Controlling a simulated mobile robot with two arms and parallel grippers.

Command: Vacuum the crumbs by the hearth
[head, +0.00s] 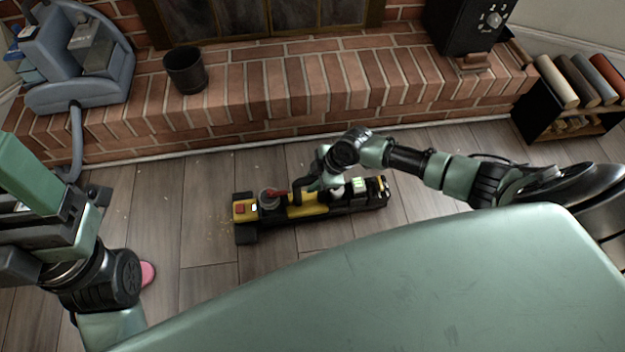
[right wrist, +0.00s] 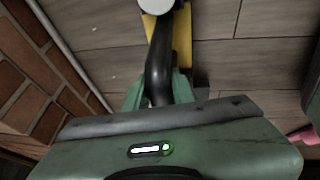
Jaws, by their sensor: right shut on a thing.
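A yellow and black vacuum (head: 322,206) lies lengthwise on the floorboards in front of the hearth, its wide black head end (head: 245,234) at the left. My right gripper (head: 318,181) is shut on the vacuum's black handle; in the right wrist view the curved handle (right wrist: 158,68) runs between the green fingers. Pale crumbs (head: 226,218) are scattered on the floor just left of the head end, with a few specks nearer the hearth. My left gripper (head: 92,200) is at the left edge, away from the vacuum; its fingers are not clear.
The raised brick hearth (head: 290,90) bounds the floor behind. On it stand a dark bucket (head: 186,70), a blue-grey machine (head: 80,60) with a hose, and a black stove-like box (head: 468,25). A low shelf with rolls (head: 572,100) is at right. A pink object (head: 148,273) lies near my left arm.

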